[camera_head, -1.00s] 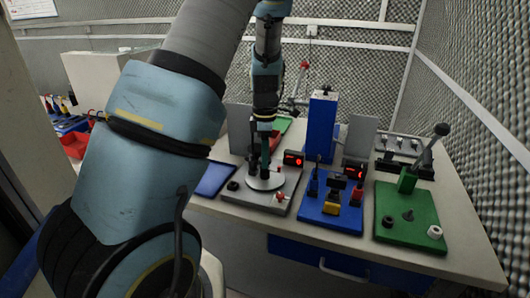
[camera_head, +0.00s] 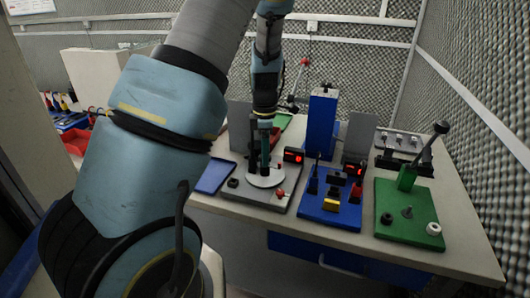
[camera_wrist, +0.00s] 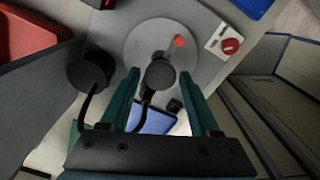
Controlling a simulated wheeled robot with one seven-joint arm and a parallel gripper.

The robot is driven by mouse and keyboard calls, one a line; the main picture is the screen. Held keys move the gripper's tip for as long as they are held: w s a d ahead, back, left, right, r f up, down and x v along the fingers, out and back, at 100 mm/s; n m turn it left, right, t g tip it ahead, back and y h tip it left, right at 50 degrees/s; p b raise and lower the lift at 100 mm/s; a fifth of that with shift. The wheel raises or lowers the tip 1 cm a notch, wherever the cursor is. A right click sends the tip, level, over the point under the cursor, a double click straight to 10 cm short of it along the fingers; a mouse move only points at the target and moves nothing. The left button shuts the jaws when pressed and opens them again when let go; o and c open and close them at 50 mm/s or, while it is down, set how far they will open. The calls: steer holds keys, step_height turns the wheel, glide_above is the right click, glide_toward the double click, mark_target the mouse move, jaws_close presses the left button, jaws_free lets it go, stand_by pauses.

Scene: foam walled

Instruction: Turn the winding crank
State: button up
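The winding crank station is a grey plate (camera_head: 240,194) with a pale round disc (camera_head: 267,180) on the bench. In the wrist view the disc (camera_wrist: 135,45) carries a dark round knob (camera_wrist: 160,73) and a small red-tipped pin (camera_wrist: 179,41). My gripper (camera_head: 264,168) points down over the disc. In the wrist view my gripper (camera_wrist: 160,76) has its two teal fingers apart, one each side of the dark knob. Narrow gaps show between knob and fingers. The knob's lower part and its joint to the disc are hidden.
A red knob (camera_wrist: 231,46) on a white block and a black cylinder (camera_wrist: 88,72) with a cable flank the disc. A red-digit display (camera_head: 293,156) stands behind. A blue fixture (camera_head: 331,210) and a green board (camera_head: 408,225) with a lever are to the right.

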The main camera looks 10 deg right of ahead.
steer(key=shift+o, duration=1)
steer(key=shift+r, duration=0.1)
step_height(320, 180, up, 11)
steer(key=b, duration=0.2)
steer(key=shift+f, duration=0.2)
steer(key=s+a+f+m, duration=0.2)
steer(key=s+a+m, duration=0.5)
steer(key=a+m, duration=0.1)
steer(key=s+a+f+m+t, duration=0.1)
steer(key=s+a+m, duration=0.6)
steer(key=a+m, duration=0.2)
steer(key=shift+f+m+t, duration=0.3)
steer(key=shift+f+m, duration=0.05)
steer(key=shift+m, duration=0.25)
